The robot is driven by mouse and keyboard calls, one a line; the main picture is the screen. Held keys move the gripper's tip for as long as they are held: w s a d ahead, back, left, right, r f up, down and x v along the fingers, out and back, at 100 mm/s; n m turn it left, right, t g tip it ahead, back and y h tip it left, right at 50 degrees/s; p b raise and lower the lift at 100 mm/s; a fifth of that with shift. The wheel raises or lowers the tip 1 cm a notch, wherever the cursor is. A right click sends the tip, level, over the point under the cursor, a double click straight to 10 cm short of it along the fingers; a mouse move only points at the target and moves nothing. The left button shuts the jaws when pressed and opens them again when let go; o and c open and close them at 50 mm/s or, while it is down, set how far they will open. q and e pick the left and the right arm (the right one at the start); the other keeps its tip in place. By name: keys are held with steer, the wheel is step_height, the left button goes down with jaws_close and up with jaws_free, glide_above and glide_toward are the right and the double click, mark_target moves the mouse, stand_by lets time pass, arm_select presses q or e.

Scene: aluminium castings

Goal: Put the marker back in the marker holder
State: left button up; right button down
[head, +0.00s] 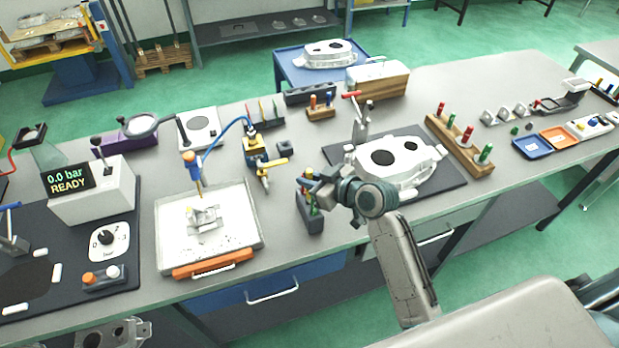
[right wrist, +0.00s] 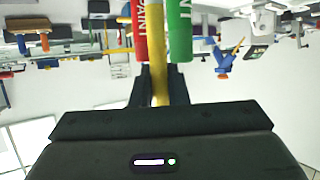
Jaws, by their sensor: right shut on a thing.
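The marker holder (head: 311,224) is a small dark grey block near the front edge of the bench, with coloured markers at its top. My right gripper (head: 309,184) is at the markers, just above the holder, and partly hides them. In the right wrist view, a slim yellow shaft, seemingly a marker (right wrist: 160,88), runs between the fingers, which are shut on it. A red marker (right wrist: 140,35) and a green marker (right wrist: 180,30) stand close on either side. I cannot tell whether the yellow marker's lower end is inside the holder. My left gripper is not in view.
A metal tray (head: 164,247) with a small casting stands to the left. A large aluminium casting (head: 420,165) lies on a dark mat just right of my gripper. A wooden rack (head: 462,152) with coloured plugs is farther right. Bench between tray and holder is clear.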

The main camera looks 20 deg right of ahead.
steer(key=shift+f, duration=0.15)
steer(key=c, duration=1.3)
jaws_free()
steer(key=shift+c, duration=0.2)
steer(key=shift+s+d, duration=0.2)
steer(key=shift+s, duration=0.05)
steer(key=b+v, duration=0.3)
steer(key=v, duration=0.7)
